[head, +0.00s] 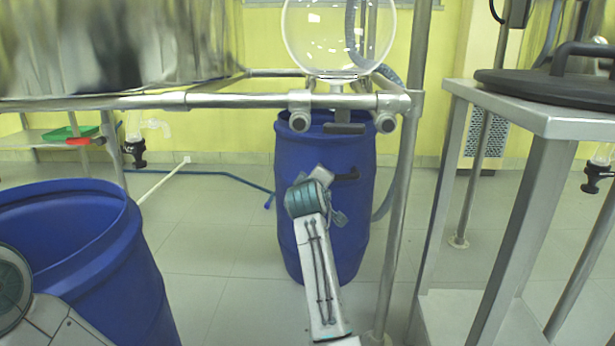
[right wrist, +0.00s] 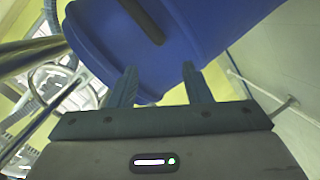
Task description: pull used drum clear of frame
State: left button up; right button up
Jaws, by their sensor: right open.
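A blue drum (head: 290,220) stands upright under the glass vessel, within the metal frame (head: 240,101). My right gripper (head: 335,190) is in front of the drum, just below the handle in the head view. In the right wrist view its two fingers (right wrist: 160,72) are apart with nothing between them, pointing towards the drum (right wrist: 205,30). Whether they touch the drum I cannot tell. My left arm shows at the lower left; its gripper is out of view.
A second blue drum (head: 90,250), open at the top, stands at the lower left. The round glass vessel (head: 338,35) hangs above the framed drum. A frame post (head: 397,200) rises right of it. A metal stand (head: 540,115) is at the right.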

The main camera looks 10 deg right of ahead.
jog(key=shift+r, duration=0.1)
jog(key=shift+b+x, duration=3.4)
jog(key=shift+x, duration=2.05)
jog(key=shift+a, duration=0.1)
jog(key=shift+c, duration=0.2)
grip_shut()
